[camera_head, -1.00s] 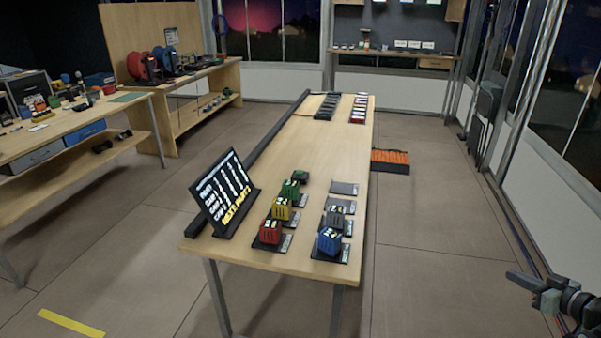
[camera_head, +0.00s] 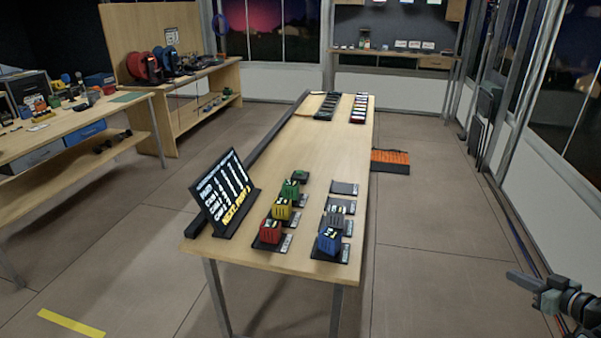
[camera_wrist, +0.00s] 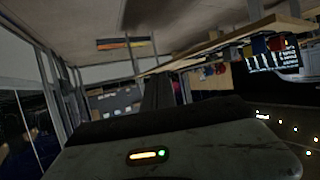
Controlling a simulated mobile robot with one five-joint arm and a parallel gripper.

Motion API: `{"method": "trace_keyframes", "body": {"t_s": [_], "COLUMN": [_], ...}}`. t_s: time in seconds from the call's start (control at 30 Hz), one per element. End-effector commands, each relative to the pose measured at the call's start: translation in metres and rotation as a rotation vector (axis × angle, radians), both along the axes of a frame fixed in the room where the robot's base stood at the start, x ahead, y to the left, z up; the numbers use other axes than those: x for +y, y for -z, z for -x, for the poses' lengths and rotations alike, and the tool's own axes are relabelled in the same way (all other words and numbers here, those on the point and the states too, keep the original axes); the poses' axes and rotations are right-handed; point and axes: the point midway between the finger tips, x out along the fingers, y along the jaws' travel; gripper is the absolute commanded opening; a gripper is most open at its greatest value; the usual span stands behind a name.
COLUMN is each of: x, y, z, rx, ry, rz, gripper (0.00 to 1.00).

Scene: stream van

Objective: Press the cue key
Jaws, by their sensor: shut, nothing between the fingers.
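I cannot tell which item is the cue key. On the near end of the long wooden table (camera_head: 325,150) stand a red block (camera_head: 270,231), a yellow block (camera_head: 281,209), a green block (camera_head: 290,188), a blue block (camera_head: 329,240) and a grey block (camera_head: 336,217), each on a dark pad. A black sign (camera_head: 223,192) with white lines and a yellow bottom line leans beside them; it also shows in the wrist view (camera_wrist: 272,61). My gripper (camera_head: 510,275) is shut and empty at the lower right, well apart from the table.
An empty dark pad (camera_head: 344,188) lies behind the grey block. Two dark racks of small items (camera_head: 358,108) lie at the table's far end. An orange-topped mat (camera_head: 390,161) lies on the floor right of the table.

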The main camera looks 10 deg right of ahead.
Motion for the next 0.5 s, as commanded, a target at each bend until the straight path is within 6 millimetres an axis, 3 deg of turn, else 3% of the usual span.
{"method": "trace_keyframes", "body": {"t_s": [0.27, 0.37, 0.5], "x": [0.01, 0.04, 0.118], "y": [0.001, 0.006, 0.021], "z": [-0.009, -0.035, -0.085], "rx": [0.023, 0.101, 0.316], "ry": [-0.017, -0.063, -0.149], "rz": [-0.016, -0.067, -0.166], "gripper": [0.0, 0.0, 0.0]}}
